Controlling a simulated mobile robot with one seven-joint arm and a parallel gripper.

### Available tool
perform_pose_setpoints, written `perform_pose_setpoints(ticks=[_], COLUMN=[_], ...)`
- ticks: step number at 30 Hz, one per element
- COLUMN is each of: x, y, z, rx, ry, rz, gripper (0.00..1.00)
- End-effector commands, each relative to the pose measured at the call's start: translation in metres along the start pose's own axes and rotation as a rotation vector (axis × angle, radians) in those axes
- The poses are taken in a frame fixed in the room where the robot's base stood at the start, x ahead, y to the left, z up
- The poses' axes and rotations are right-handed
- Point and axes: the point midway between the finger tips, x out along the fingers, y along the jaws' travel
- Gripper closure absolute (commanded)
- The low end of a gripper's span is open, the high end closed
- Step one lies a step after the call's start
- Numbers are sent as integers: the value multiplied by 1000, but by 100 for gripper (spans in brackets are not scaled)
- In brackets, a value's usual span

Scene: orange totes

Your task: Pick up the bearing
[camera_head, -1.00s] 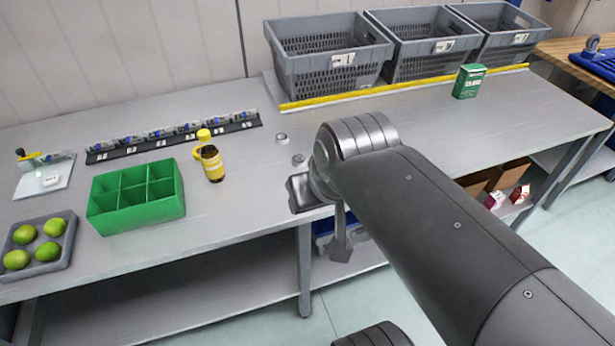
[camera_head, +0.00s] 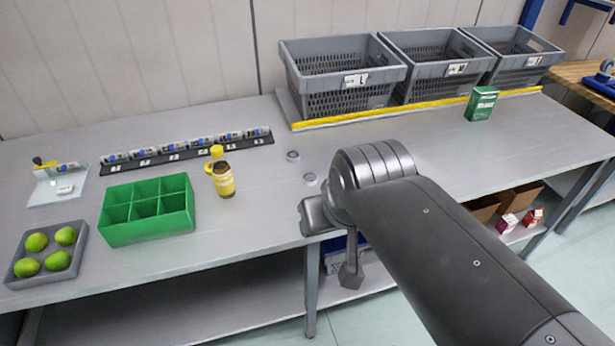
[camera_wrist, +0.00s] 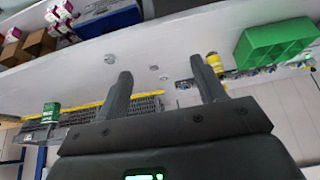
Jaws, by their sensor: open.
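Two small round metal pieces lie on the grey workbench in the head view, a farther one (camera_head: 292,155) and a nearer one (camera_head: 310,179). They look like rings, and I cannot tell which is the bearing. The wrist view is upside down and shows several such pieces, including one (camera_wrist: 110,59) apart from a close pair (camera_wrist: 154,68). My gripper (camera_wrist: 161,68) is open and empty, its fingers reaching towards the bench, apart from the pieces. In the head view my arm hides most of it, at the bench's front edge.
A yellow bottle (camera_head: 222,180) and a green divided bin (camera_head: 147,232) stand left of the pieces. Grey crates (camera_head: 345,100) line the back behind a yellow strip. A green box (camera_head: 481,103) stands at right, a tray of green fruit (camera_head: 20,275) at far left.

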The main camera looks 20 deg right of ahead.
Motion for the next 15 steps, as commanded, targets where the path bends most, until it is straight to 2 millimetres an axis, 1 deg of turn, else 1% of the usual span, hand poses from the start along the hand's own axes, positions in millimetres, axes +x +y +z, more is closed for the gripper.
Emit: perform_pose_setpoints(ticks=[2, 4, 11, 13, 15], x=[0, 0, 0, 0, 2], y=[0, 0, 0, 0, 1], z=[0, 0, -1, -5, -14], rx=[0, 0, 0, -2, -6], ry=[0, 0, -1, -6, -20], rz=[0, 0, 0, 1, 3], gripper=[37, 33, 33, 33, 33])
